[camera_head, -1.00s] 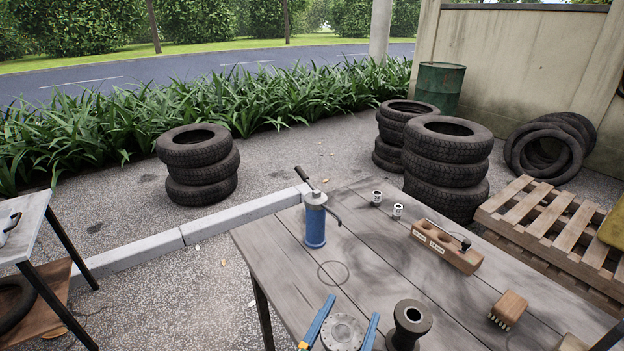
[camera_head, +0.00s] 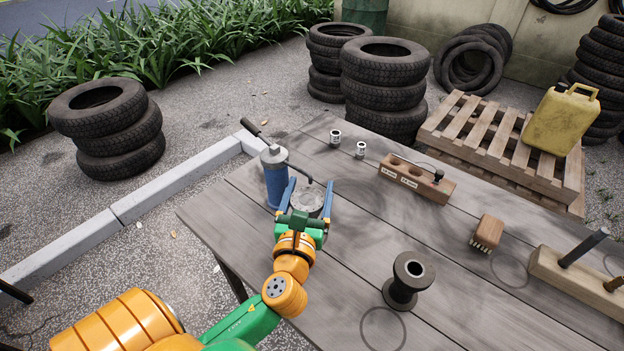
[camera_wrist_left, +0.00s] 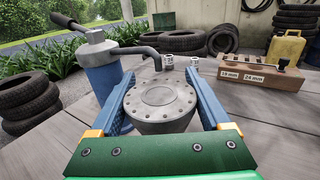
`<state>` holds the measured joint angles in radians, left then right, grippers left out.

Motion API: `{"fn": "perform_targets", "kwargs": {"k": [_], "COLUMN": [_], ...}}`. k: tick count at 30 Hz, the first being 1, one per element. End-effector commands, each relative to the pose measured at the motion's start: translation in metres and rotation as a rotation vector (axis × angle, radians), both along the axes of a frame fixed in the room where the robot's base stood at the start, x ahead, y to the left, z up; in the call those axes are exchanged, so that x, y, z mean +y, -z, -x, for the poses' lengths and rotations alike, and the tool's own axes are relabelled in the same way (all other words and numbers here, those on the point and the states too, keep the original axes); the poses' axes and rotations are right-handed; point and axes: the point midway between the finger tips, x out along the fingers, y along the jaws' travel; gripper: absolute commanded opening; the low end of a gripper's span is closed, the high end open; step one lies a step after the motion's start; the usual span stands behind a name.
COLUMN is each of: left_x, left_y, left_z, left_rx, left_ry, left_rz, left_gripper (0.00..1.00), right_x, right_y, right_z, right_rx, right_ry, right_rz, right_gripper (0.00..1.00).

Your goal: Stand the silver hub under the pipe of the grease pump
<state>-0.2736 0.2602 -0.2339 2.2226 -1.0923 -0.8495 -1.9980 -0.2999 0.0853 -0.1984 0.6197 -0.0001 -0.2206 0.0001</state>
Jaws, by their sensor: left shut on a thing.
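The silver hub (camera_head: 307,203) is a round grey disc with a ring of bolts, upright beside the grease pump. My left gripper (camera_head: 308,203) is shut on it, its blue fingers on either side; the wrist view shows the hub (camera_wrist_left: 159,100) between them. The grease pump (camera_head: 275,180) is a blue cylinder with a grey top, a black handle and a bent pipe (camera_head: 299,173). The pipe (camera_wrist_left: 138,51) ends at the hub's far edge in the wrist view; whether it is over the hub is unclear. The hub's underside is hidden. My right gripper is out of view.
A dark spool (camera_head: 408,281) stands near a ring mark (camera_head: 382,328) on the table.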

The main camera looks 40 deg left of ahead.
Motion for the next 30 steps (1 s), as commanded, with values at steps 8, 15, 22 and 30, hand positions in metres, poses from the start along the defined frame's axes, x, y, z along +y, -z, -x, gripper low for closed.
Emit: {"fn": "perform_targets", "kwargs": {"k": [8, 15, 22, 30], "left_x": [0.016, 0.016, 0.016, 0.014], "left_y": [0.016, 0.015, 0.018, 0.016], "left_z": [-0.033, -0.033, -0.032, -0.029], "left_rx": [0.001, 0.0, 0.001, 0.001], "left_ry": [-0.001, 0.0, 0.0, 0.001], "left_rz": [0.0, 0.001, 0.002, 0.002], "left_gripper": [0.0, 0.0, 1.0, 1.0], "right_x": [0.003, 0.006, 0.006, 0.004], "right_y": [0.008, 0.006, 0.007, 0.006], "right_z": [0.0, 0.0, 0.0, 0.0], "right_rx": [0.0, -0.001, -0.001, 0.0], "right_ry": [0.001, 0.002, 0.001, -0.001], "right_rz": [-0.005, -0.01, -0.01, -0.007], "right_gripper": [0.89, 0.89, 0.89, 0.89]}}
